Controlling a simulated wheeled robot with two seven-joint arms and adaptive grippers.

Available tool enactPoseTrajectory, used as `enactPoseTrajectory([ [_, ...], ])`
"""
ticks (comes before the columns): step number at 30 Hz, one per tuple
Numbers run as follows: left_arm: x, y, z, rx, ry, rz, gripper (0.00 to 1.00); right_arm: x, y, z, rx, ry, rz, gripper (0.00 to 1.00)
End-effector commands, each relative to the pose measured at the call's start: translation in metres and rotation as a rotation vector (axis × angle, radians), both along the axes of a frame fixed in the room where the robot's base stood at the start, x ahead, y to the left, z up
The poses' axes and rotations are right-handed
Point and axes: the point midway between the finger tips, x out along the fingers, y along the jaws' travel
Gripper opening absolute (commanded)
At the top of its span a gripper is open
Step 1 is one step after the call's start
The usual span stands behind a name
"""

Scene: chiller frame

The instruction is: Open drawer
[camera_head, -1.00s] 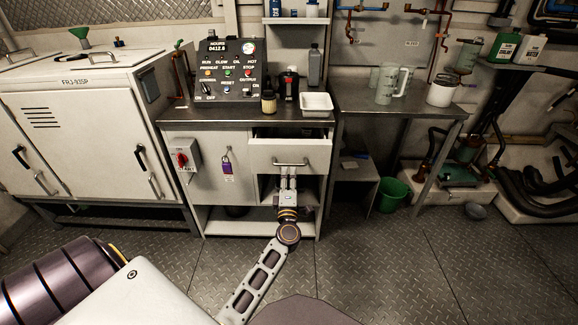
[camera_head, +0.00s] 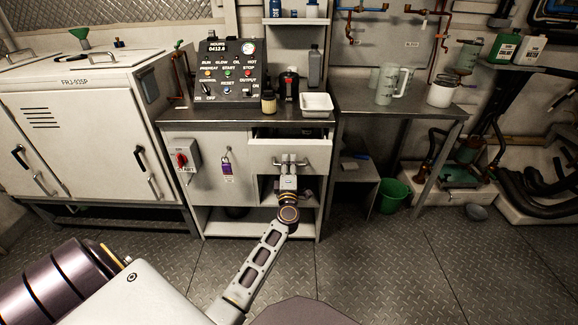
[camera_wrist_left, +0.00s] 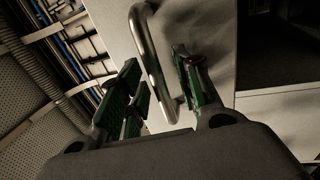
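The drawer (camera_head: 270,151) is a pale front under the bench top, with a dark gap showing above it, so it stands slightly out. Its metal bar handle (camera_head: 304,163) runs across the front. My left gripper (camera_head: 289,160) is at the middle of the handle. In the left wrist view the handle (camera_wrist_left: 149,50) passes between the two green-padded fingers of the gripper (camera_wrist_left: 158,75), which are spread apart. Clearance shows on the right of the bar; contact with the left finger is unclear. My right gripper is not in view.
The bench top (camera_head: 235,116) carries a control panel (camera_head: 229,72), bottles and a white tray (camera_head: 316,104). A cabinet door with a purple padlock (camera_head: 227,167) is left of the drawer. A green bucket (camera_head: 391,194) stands to the right. The floor in front is clear.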

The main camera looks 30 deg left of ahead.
Motion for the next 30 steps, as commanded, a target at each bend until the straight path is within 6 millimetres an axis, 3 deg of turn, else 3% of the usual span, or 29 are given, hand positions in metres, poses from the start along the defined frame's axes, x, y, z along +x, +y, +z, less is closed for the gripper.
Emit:
enactPoseTrajectory([
  [4, 0.0, 0.0, 0.0, 0.0, 0.0, 0.0, 0.34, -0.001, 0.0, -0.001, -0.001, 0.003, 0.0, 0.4],
  [12, 0.0, 0.0, 0.0, 0.0, 0.0, 0.0, 0.0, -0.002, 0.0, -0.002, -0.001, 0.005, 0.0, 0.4],
  [23, -0.001, -0.001, 0.0, 0.001, 0.001, 0.0, 0.0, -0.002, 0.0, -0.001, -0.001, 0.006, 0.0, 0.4],
  [30, -0.014, -0.008, 0.0, 0.001, 0.003, 0.0, 0.0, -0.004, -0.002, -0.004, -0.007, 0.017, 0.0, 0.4],
])
